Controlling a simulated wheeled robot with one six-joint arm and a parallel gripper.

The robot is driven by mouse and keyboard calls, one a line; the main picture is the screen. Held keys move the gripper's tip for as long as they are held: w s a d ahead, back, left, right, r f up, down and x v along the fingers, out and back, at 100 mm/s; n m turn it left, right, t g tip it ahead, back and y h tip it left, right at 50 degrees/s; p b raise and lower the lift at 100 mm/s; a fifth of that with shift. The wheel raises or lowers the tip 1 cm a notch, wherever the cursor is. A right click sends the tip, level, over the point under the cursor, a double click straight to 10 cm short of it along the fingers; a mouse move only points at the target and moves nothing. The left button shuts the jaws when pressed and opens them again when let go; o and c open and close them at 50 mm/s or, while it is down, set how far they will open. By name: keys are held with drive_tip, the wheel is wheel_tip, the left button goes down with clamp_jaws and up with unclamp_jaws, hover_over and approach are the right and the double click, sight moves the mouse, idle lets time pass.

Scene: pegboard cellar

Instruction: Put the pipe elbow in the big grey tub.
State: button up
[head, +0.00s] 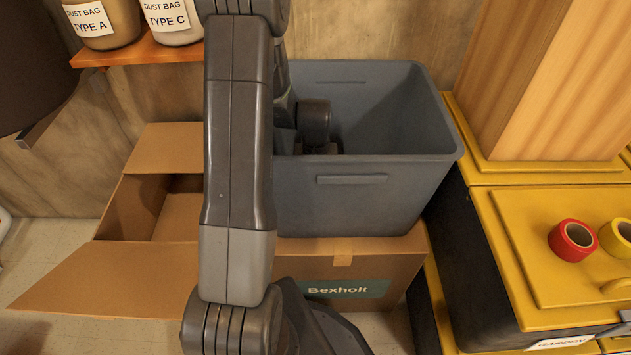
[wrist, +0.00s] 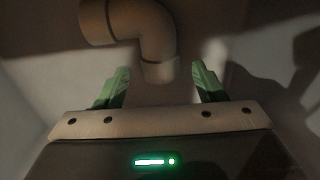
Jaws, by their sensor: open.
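The big grey tub (head: 350,205) stands on a closed cardboard box in the head view. My arm reaches down into it, and my gripper is hidden there behind the arm and the tub's front wall. In the wrist view my gripper (wrist: 158,88) is open, with its two green fingers apart. The pipe elbow (wrist: 155,35), a bent tan-brown pipe, lies inside the tub just beyond the fingertips. Its near end sits between and slightly ahead of the fingers. I see no finger touching it.
The closed box (head: 400,262) is labelled Bexholt. An open cardboard box (head: 120,262) stands at left. A shelf (head: 150,52) with dust bag jars is above it. Yellow-topped cases (head: 515,240) at right carry red tape (head: 572,240) and yellow tape (head: 617,238).

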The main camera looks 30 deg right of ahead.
wheel_tip(320, 180, up, 8)
drive_tip(key=p, duration=0.1)
drive_tip(key=shift+r, duration=0.2)
idle(1.2)
